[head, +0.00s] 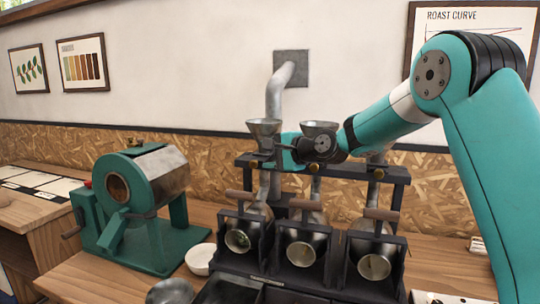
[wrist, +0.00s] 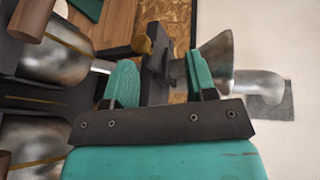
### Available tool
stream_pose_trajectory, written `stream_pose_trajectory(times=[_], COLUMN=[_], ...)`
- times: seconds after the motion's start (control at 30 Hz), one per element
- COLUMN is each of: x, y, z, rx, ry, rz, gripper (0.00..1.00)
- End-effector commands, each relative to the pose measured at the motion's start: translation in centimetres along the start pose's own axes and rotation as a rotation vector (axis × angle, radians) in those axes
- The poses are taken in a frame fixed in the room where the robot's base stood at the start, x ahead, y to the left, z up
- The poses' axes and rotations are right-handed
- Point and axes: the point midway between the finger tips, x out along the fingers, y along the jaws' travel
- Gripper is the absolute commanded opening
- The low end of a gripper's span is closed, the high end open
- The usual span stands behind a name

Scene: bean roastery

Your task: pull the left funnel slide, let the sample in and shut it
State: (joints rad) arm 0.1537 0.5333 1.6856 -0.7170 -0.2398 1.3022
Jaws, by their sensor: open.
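The left funnel (head: 263,126) is a grey metal cone on the dark rack, with a brass knob (head: 268,167) below it. In the wrist view the funnel (wrist: 217,55) shows beyond my right-hand finger. My gripper (head: 279,153) is at the left funnel, just under its cone. In the wrist view my gripper (wrist: 162,80) is open, its two teal fingers on either side of a dark block (wrist: 156,66), which appears to be the left slide. I cannot tell whether they touch it. The brass knob (wrist: 142,45) lies beyond the left-hand finger. Any sample inside the funnel is hidden.
The middle funnel (head: 319,127) stands close to my wrist; the right one is mostly behind my arm. Several wooden-handled metal drums (head: 238,240) sit below the rack. A green roaster (head: 140,205) and a white bowl (head: 200,259) stand at left. A pipe (head: 279,85) rises behind.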

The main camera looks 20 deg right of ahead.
Motion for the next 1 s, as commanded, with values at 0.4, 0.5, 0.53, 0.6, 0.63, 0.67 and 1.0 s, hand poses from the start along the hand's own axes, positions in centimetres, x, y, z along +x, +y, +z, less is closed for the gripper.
stream_pose_trajectory(times=[0.4, 0.5, 0.53, 0.6, 0.63, 0.67, 1.0], x=[-1.1, -1.1, -1.1, -1.1, -1.1, -1.1, -7.7], y=[-4.4, -4.4, -4.3, -4.3, -4.3, -4.3, 0.7], z=[0.7, 0.7, 0.7, 0.7, 0.7, 0.7, 13.7], rx=[-0.001, 0.0, 0.0, 0.0, 0.0, 0.0, -0.487], ry=[0.0, 0.0, 0.0, 0.0, 0.0, 0.0, -0.217], rz=[-0.001, -0.001, 0.0, 0.0, 0.0, 0.0, 0.324], gripper=[0.51, 0.51, 0.51, 0.51, 0.51, 0.51, 0.51])
